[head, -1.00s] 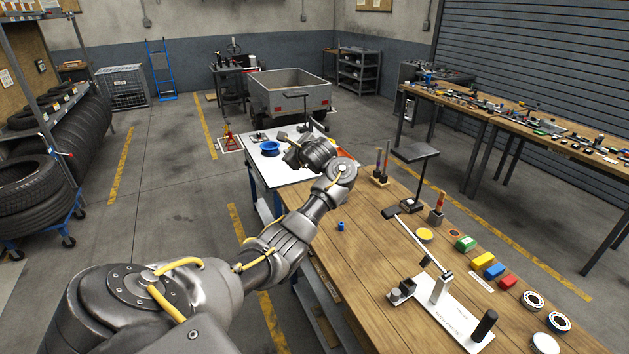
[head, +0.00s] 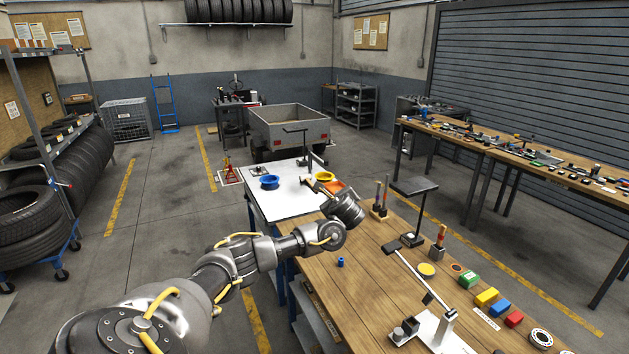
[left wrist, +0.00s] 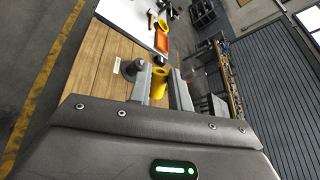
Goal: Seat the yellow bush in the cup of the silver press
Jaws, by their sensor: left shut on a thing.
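The yellow bush (left wrist: 159,82) stands between the fingers of my left gripper (left wrist: 163,88) in the left wrist view, and the gripper is shut on it. In the head view my left wrist covers the gripper and bush, above the far end of the wooden bench. A silver lever press (head: 447,322) stands on a white base at the bench's near right. A small grey cup-like part (head: 404,331) sits at the base's left end. A dark round fitting (left wrist: 132,68) lies beyond the fingers; I cannot tell what it is. My right gripper is out of view.
A white table (head: 285,205) beyond the bench holds a blue bowl (head: 269,182) and an orange tray (head: 334,186). Upright tools (head: 379,205) and a black-topped stand (head: 414,187) line the bench's far side. A small blue piece (head: 340,262) lies on clear wood.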

